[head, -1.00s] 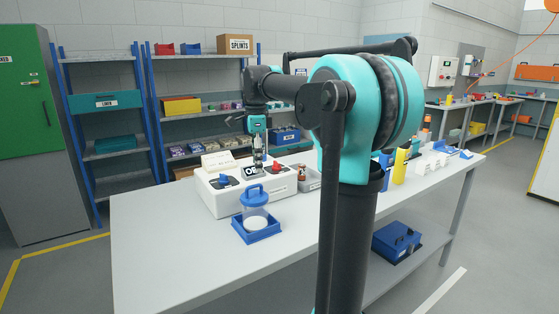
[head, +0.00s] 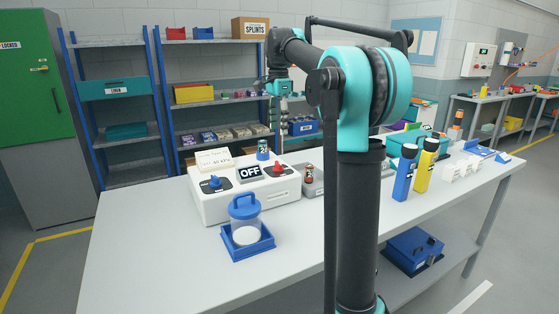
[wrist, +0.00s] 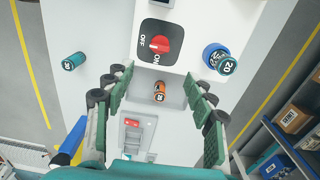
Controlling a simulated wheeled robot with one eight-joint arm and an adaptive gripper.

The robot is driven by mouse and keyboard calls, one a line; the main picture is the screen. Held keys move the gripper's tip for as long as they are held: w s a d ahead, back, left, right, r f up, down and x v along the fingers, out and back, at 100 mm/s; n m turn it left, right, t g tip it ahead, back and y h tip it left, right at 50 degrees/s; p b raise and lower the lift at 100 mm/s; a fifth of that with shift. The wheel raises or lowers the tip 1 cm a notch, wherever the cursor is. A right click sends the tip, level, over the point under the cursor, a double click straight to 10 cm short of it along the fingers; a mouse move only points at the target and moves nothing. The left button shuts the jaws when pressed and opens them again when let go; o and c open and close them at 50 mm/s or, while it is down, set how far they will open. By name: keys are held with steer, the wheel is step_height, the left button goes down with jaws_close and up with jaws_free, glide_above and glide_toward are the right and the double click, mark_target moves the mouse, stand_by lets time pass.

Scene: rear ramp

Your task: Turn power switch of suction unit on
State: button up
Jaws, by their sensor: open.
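The suction unit (head: 240,206) is a white box on the bench with a blue knob (head: 215,182), a black display (head: 250,173) reading OFF and a red switch (head: 277,169). In the wrist view the red switch (wrist: 160,44) sits on a black plate marked OFF and ON; its white mark points towards the OFF side. My gripper (head: 280,125) is raised behind and above the unit's right end. In the wrist view my gripper (wrist: 159,77) is open and empty, its fingers spread below the switch plate and apart from it.
A blue-lidded jar (head: 245,210) stands in a blue tray in front. A numbered cylinder (head: 263,150) is behind. The bench's left end is clear.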

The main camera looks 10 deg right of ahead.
mark_target(278, 162)
step_height(278, 162, down, 13)
steer(key=shift+f, duration=0.1)
stand_by(0.3)
steer(key=c, duration=1.2)
